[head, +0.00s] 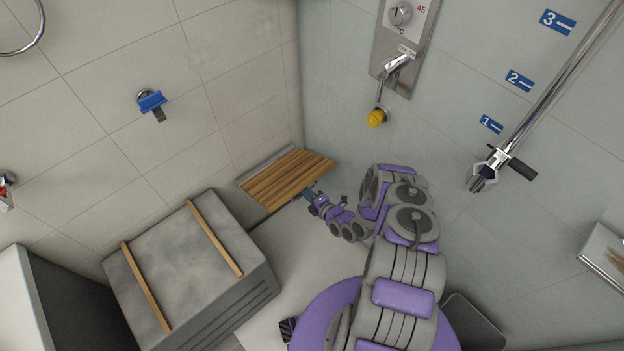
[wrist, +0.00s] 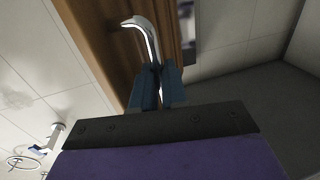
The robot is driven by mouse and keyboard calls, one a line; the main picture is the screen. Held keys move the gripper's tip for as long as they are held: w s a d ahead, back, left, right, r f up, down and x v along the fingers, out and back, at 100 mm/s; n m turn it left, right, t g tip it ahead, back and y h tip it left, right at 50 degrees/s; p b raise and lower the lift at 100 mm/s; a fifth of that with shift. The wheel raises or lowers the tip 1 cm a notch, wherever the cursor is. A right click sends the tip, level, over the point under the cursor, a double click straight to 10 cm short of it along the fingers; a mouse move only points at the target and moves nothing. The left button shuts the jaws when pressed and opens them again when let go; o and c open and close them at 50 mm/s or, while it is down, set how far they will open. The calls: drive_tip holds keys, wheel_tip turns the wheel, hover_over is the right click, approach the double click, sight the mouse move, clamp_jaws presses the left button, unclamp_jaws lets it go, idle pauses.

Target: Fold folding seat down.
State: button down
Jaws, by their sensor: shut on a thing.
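The folding seat (head: 285,178) is a slatted wooden panel with a grey strip along its wall-side edge, low in the corner in the head view. It juts out from the wall; its exact tilt is hard to tell. My gripper (head: 311,195) is at its outer, lower-right edge. In the wrist view, the two blue fingers of my gripper (wrist: 157,88) are shut on a curved chrome handle (wrist: 148,36). The brown wood of the seat (wrist: 92,38) lies close behind the handle. The fingers partly hide the handle's lower end.
A grey box (head: 185,275) with two wooden strips stands left of the seat, close to it. A chrome rail (head: 560,80) is at the right. Pale floor shows below the seat.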

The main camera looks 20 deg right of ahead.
drive_tip(key=f, duration=0.3)
drive_tip(key=shift+s, duration=0.35)
drive_tip(key=shift+r, duration=0.1)
drive_tip(key=c, duration=1.2)
unclamp_jaws()
drive_tip(key=shift+a, duration=0.15)
drive_tip(key=shift+d, duration=0.2)
